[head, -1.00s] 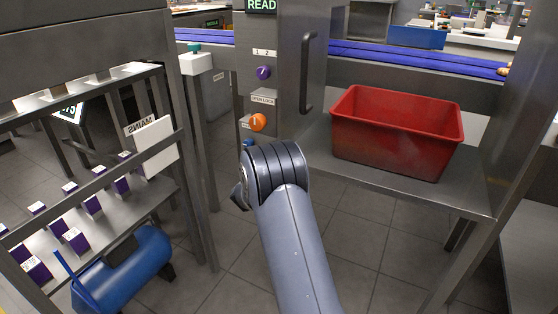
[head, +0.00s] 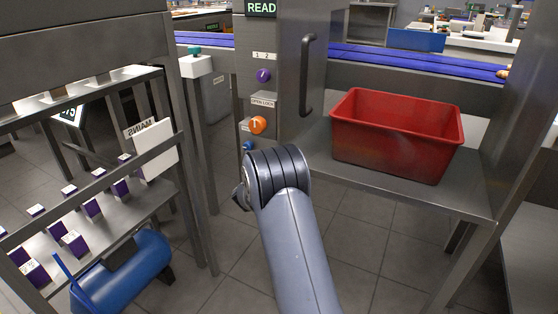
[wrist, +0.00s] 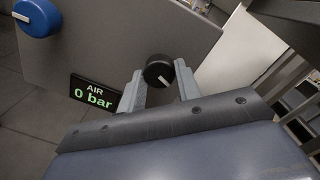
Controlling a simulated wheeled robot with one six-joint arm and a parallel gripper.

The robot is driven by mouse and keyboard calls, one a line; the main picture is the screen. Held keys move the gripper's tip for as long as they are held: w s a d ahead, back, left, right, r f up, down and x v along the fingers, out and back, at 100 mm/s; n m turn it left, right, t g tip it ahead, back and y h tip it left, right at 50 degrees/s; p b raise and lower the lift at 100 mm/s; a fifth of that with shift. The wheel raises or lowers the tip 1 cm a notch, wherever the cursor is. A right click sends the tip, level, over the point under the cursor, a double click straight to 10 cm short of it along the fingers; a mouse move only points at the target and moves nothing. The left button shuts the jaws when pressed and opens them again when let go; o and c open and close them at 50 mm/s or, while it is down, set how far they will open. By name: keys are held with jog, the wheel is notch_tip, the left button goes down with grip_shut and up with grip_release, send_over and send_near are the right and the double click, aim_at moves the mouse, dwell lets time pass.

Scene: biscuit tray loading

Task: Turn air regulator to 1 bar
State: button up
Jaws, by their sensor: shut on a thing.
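The air regulator knob (wrist: 158,72) is black with a white pointer line, on a grey panel in the wrist view. My gripper (wrist: 159,82) has its two fingers on either side of the knob and is shut on it. In the head view my arm hides the gripper, the regulator knob and the display.
A blue knob (wrist: 36,16) is on the same panel. In the head view, an orange open/lock switch (head: 258,125) and a purple selector (head: 263,75) sit on the column. A red crate (head: 395,160) stands on the shelf at right. A blue tank (head: 125,270) lies lower left.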

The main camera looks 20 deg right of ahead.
jog(key=shift+n, duration=0.4)
jog(key=shift+a+n+g+p, duration=0.1)
jog(key=shift+n+g+p, duration=0.3)
jog(key=shift+n+p, duration=6.45)
jog(key=n+b, duration=0.5)
jog(key=o, duration=1)
jog(key=shift+a+r, duration=0.1)
